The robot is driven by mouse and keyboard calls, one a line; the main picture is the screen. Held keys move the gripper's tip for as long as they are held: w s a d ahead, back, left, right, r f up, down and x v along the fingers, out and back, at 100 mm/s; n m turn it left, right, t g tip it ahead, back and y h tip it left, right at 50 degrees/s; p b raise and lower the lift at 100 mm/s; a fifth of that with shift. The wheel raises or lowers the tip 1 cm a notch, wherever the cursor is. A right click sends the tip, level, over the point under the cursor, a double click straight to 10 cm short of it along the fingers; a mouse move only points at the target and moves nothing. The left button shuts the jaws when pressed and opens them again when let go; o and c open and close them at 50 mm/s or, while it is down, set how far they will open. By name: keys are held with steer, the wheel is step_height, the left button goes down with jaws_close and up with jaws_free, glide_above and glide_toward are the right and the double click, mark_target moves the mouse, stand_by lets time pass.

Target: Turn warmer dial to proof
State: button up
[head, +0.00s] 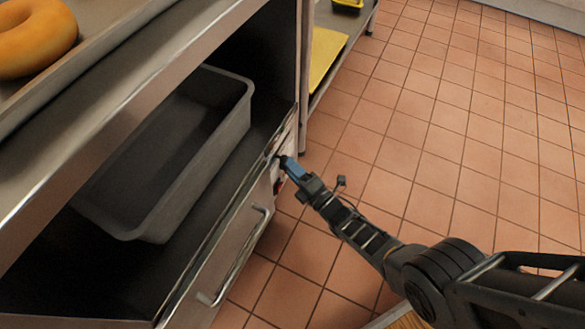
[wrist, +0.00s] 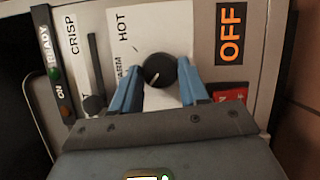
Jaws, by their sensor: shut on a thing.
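The warmer dial (wrist: 159,69) is a round black knob with a white pointer mark, on a white label plate of the control panel. In the wrist view the mark lies toward the knob's lower left. HOT reads at the plate's upper left, and a word ending in ARM is partly covered by the left finger. No PROOF word is visible. My gripper (wrist: 160,72) has its blue fingers on both sides of the dial, shut on it. In the head view my gripper (head: 287,163) meets the panel at the cabinet's right end; the dial is hidden there.
Beside the dial are a black slider (wrist: 94,102) under CRISP, a green READY light (wrist: 54,73), an OFF label (wrist: 231,34) and a red switch (wrist: 231,95). A grey bin (head: 245,110) sits inside the cabinet above a handle (head: 243,255). Tiled floor lies clear to the right.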

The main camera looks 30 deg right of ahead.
steer(key=o, duration=1.1)
steer(key=shift+c, duration=0.2)
steer(key=shift+s, duration=0.15)
steer(key=p+v, duration=0.2)
steer(key=v, duration=0.5)
steer(key=shift+s, duration=0.3)
steer(key=shift+f, duration=0.1)
